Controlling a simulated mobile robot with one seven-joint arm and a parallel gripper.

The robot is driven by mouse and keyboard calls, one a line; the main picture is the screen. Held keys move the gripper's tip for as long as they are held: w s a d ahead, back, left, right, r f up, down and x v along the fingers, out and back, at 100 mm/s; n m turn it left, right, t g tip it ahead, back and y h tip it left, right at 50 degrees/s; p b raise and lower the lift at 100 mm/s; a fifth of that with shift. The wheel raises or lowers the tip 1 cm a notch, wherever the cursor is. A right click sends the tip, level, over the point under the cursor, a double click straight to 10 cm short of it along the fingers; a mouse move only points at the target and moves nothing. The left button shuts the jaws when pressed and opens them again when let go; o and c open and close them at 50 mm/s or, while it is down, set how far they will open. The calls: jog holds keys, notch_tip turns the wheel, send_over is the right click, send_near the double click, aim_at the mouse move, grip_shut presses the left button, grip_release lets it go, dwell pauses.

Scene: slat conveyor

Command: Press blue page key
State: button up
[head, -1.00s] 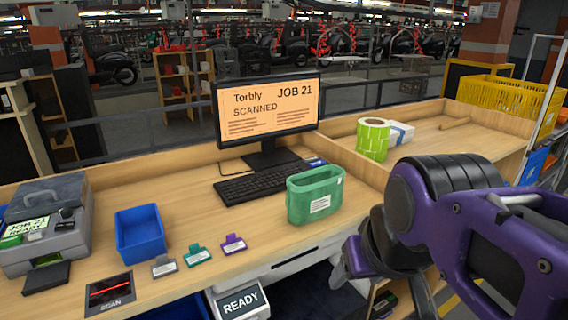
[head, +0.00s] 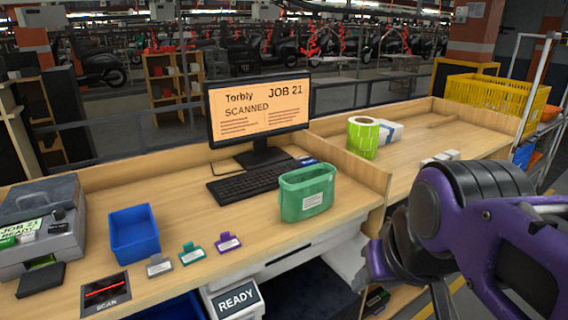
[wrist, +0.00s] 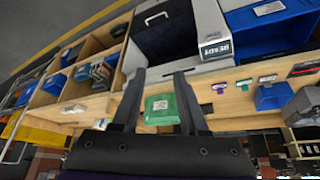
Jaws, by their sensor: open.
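A small blue key or pad (head: 309,160) shows at the far right end of the black keyboard (head: 252,182), partly behind the green bin (head: 306,194); I cannot read its label. My gripper (head: 372,264) is in front of the desk, to the right of and below the green bin in the head view. In the wrist view my gripper (wrist: 155,76) has its two dark fingers apart with nothing held. The green bin (wrist: 163,110) shows beyond and between the fingers. The blue key cannot be made out in the wrist view.
The monitor (head: 259,112) behind the keyboard reads "JOB 21 SCANNED". A blue tray (head: 134,234), small coloured tags (head: 192,253) and a grey printer (head: 40,225) stand to the left. A wooden divider (head: 350,168) and green label roll (head: 363,137) are to the right.

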grip_shut()
dwell(1.4)
